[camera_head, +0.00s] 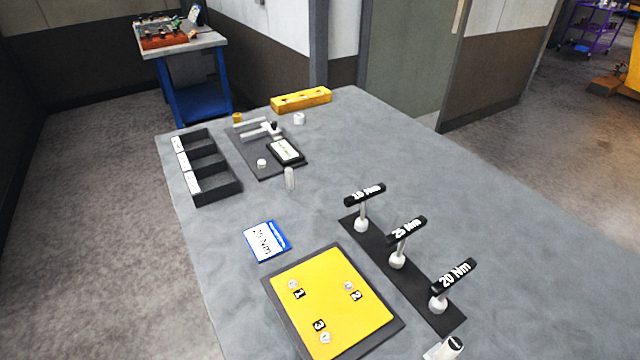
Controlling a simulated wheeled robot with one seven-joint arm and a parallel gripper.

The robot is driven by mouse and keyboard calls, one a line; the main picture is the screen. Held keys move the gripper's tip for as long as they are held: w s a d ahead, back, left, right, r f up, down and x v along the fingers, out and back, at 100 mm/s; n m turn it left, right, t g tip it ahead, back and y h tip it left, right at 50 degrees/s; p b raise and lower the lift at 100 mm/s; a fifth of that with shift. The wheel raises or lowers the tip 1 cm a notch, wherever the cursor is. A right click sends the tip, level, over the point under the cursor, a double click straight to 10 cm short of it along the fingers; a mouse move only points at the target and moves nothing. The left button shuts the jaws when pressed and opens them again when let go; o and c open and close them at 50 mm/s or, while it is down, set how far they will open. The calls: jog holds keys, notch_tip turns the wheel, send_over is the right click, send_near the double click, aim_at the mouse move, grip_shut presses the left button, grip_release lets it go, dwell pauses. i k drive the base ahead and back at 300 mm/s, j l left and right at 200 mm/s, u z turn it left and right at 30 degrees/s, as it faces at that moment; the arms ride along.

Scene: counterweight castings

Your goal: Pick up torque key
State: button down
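Three torque keys with black T-handles and pale shafts stand upright in a row on a dark strip (420,290) right of centre. The far key (364,196) has a label that looks like 15 or 16 Nm, but its digits are hard to read. The middle key (405,231) reads 25 Nm. The near key (453,277) reads 20 Nm. A blue-edged card (267,241) lies flat to their left; it shows a tilted Nm value whose digits I cannot read surely.
A yellow plate (335,285) with fittings numbered 1, 2 and 3 lies in front. A black compartment tray (222,193), a dark mat with a gauge (286,151), a pale cylinder (290,178) and a yellow block (301,100) stand farther back. The right tabletop is clear.

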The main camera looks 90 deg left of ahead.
aim_at(361, 223)
jog(key=u, duration=1.75)
jog(key=i+l+u, duration=0.15)
jog(key=l, duration=0.2)
jog(key=i+l+u, duration=0.2)
jog(key=l, duration=0.15)
jog(key=k+j, duration=0.05)
jog(key=k, duration=0.05)
